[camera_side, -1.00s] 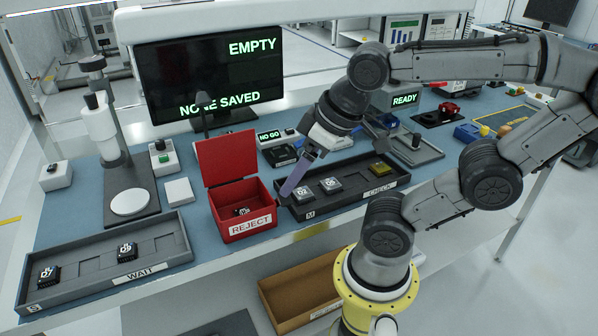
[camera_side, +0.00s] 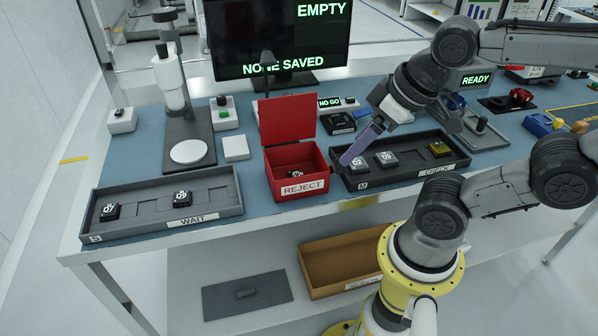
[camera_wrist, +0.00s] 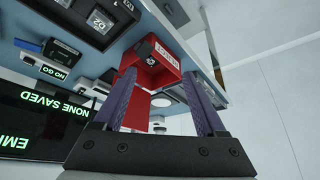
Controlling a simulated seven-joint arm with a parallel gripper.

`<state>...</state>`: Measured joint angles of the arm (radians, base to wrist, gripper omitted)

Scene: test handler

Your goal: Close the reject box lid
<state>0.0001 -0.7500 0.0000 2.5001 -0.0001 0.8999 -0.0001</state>
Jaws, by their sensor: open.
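The red reject box (camera_side: 300,187) stands on the blue bench with a white REJECT label on its front. Its red lid (camera_side: 288,119) is open and stands upright at the back edge. A small dark part (camera_side: 295,173) lies inside the box. My gripper (camera_side: 345,160) is empty, its purple fingers pointing down to the left just right of the box, above the left end of the CHECK tray. In the wrist view the fingers (camera_wrist: 160,78) are spread apart, with the red box (camera_wrist: 150,72) beyond and between them; part of the lid (camera_wrist: 137,112) shows below it.
The CHECK tray (camera_side: 405,177) with several parts lies right of the box. The WAIT tray (camera_side: 155,222) with two parts is at left. A white block (camera_side: 236,148) and a stand with a round white plate (camera_side: 188,152) are left of the box. A monitor (camera_side: 275,45) stands behind.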

